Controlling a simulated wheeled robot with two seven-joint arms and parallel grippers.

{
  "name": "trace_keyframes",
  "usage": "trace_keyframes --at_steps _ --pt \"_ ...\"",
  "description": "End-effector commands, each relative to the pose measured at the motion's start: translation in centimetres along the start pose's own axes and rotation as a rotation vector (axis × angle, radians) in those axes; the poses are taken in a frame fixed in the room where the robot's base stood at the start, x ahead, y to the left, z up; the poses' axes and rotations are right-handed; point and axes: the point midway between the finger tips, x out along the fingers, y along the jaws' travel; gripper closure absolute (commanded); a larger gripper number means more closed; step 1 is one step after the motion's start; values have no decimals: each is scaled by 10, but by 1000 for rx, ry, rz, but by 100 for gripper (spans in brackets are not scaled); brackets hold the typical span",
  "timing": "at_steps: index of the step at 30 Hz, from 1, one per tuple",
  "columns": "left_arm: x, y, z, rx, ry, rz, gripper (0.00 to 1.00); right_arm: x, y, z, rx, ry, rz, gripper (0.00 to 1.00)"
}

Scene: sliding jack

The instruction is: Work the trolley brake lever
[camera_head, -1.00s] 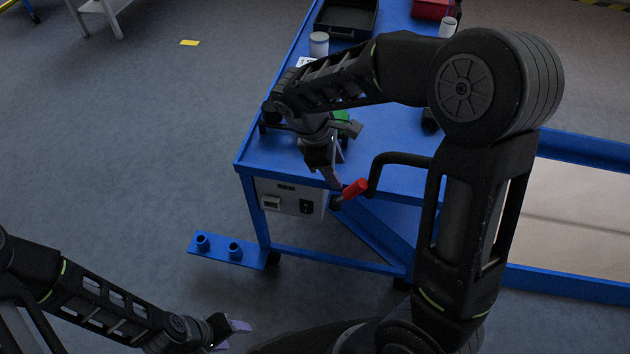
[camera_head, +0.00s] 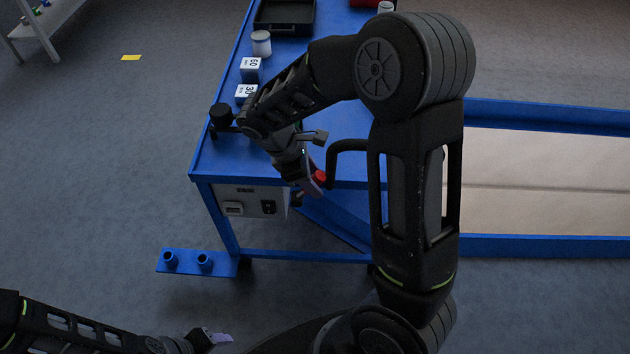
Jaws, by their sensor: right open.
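The blue trolley (camera_head: 345,128) stands in front of me. The red grip of a lever (camera_head: 319,178) shows at its front edge, right of a grey control box (camera_head: 240,202). My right gripper (camera_head: 310,185) is open, pointing down at the front edge, with its fingers right beside the red grip. They overlap it in the picture and hide part of the lever; I cannot tell if they touch. My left gripper (camera_head: 217,339) is low at the bottom edge, away from the trolley, and its jaw opening is unclear.
A black tray (camera_head: 284,28), a white-lidded jar (camera_head: 261,44) and two numbered cubes (camera_head: 250,69) stand on the trolley. A black knob (camera_head: 221,115) is near its left edge. A low blue bracket (camera_head: 188,262) juts out left.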

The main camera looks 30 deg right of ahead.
Motion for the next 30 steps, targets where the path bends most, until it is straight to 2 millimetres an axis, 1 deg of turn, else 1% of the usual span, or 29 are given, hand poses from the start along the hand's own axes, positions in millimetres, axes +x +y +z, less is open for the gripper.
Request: trace_keyframes --at_steps 1,4,13,30 --pt "2 -1 0 0 0 0 45 7 0 0 0 -2 -2 51" --pt "2 -1 0 0 0 0 45 14 0 0 -1 0 0 51" --pt "2 -1 0 0 0 0 45 15 0 0 0 1 1 51" --pt "2 -1 0 0 0 0 45 15 0 0 0 1 1 98"
